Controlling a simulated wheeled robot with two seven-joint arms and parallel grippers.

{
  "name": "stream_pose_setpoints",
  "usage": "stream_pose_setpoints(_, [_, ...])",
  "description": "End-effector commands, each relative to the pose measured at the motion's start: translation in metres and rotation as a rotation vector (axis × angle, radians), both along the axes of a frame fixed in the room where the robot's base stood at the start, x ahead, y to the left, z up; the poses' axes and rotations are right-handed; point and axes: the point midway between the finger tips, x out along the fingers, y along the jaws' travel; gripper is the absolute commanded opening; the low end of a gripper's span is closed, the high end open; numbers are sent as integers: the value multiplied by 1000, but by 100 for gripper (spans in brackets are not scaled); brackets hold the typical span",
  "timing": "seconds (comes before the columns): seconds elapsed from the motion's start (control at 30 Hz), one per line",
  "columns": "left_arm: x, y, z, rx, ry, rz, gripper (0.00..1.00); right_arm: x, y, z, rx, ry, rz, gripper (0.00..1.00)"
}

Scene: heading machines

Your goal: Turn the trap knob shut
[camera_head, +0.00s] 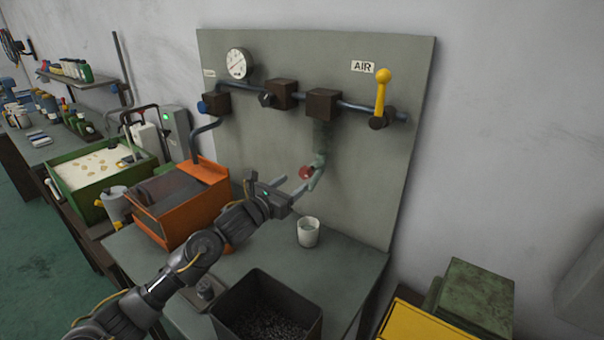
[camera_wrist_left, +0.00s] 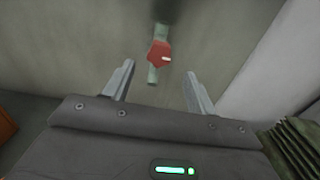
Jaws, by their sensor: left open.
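The trap knob (camera_head: 306,173) is a small red knob on a pale green pipe fitting (camera_head: 318,170) low on the grey panel. In the left wrist view the red knob (camera_wrist_left: 159,53) shows a light mark on its right side, with the green fitting (camera_wrist_left: 153,74) behind and below it. My left gripper (camera_head: 297,185) is open and empty, just left of and below the knob. In the left wrist view its two fingers (camera_wrist_left: 157,82) stand apart, with the knob beyond their tips and roughly centred between them. My right gripper is not in view.
A white cup (camera_head: 308,232) stands on the bench below the gripper. A dark bin (camera_head: 265,308) of small parts is in front and an orange machine (camera_head: 182,200) to the left. A yellow lever (camera_head: 382,92), gauge (camera_head: 238,63) and pipe blocks are higher on the panel (camera_head: 400,190).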

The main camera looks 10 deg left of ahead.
Motion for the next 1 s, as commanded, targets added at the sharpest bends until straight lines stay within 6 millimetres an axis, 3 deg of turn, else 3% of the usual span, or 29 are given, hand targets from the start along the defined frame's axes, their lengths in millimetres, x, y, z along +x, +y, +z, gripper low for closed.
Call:
stream_pose_setpoints(0.1, [21, -8, 4, -3, 2, 2, 57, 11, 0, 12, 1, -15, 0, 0])
stream_pose_setpoints(0.33, [48, -17, 2, -1, 2, 5, 57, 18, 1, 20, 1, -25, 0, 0])
stream_pose_setpoints(0.77, [55, -21, -1, -1, 0, 3, 57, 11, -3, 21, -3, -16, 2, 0])
stream_pose_setpoints(1.0, [55, -21, 0, -1, 0, 4, 25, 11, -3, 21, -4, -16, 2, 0])
